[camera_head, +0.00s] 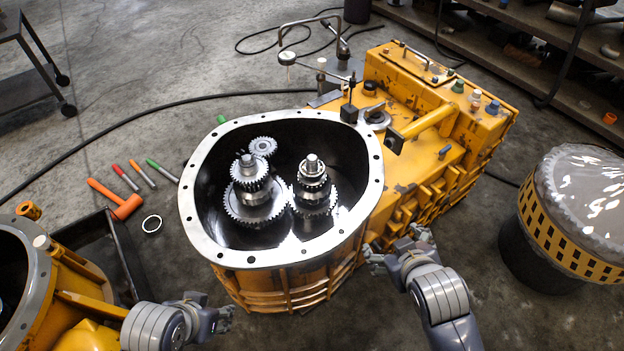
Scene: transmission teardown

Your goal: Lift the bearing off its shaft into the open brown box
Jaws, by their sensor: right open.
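The yellow transmission housing (290,283) stands open in the middle, with a grey flanged rim. Inside it stand a left gear shaft (247,162) and a right gear shaft (311,163), each with stacked gears. Ring-like parts sit near the shaft tops; I cannot tell which is the bearing. My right gripper (398,247) is open and empty, outside the housing to its lower right. My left gripper (222,319) is low, in front of the housing; its fingers are too small to read. No clearly brown box shows; a dark open box (123,258) lies at left, partly hidden.
An orange mallet (118,203), several coloured pens and a metal ring (152,224) lie on the floor at left. Another yellow housing (75,280) is at lower left. A plastic-covered drum (580,205) stands at right. A lifting fixture (300,55) rises behind the housing.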

